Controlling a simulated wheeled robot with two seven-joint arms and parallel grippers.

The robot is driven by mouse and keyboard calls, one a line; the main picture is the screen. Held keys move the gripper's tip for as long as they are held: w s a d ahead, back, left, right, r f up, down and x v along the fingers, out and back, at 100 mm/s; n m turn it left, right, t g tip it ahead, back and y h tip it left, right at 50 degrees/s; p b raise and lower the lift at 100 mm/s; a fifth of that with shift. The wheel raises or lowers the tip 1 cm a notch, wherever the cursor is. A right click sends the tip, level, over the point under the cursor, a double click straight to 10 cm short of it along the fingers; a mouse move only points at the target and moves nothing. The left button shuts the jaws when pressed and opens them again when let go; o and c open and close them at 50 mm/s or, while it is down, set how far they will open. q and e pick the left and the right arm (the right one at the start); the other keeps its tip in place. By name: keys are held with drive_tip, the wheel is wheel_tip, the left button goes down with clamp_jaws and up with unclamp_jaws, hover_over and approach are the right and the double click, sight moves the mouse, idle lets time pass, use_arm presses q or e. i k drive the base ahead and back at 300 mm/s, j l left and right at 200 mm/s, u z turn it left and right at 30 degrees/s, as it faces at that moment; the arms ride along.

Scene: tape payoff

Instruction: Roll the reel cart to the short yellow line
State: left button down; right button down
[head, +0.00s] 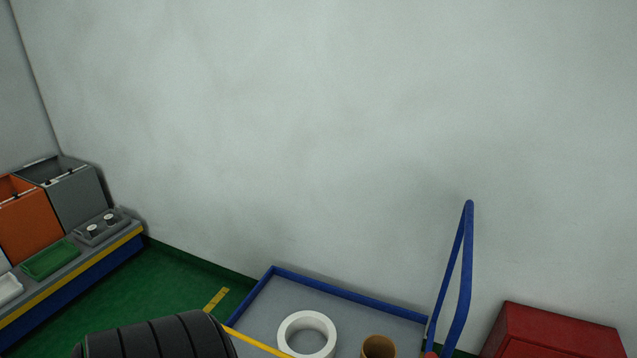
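The reel cart (350,303) is at the bottom centre, with a grey deck, a blue rim and a yellow edge at its left. Its lower part is cut off by the frame. A tall blue handle (465,270) rises at its right end. A white ring-shaped reel (292,329) and a brown hollow core (378,343) are on the deck. The short yellow line (217,298) is on the green floor just left of the cart, with a small gap between them. Neither gripper shows, so any hold on the handle cannot be seen.
A blue bench with a yellow edge (100,252) stands at the left, carrying an orange bin (27,222), a grey bin (75,205) and a green tray (50,259). A red box (555,333) is right of the handle. A pale wall runs behind. Green floor (160,270) is clear between bench and cart.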

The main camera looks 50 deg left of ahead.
sight(281, 293)
drive_tip(key=u, duration=1.65)
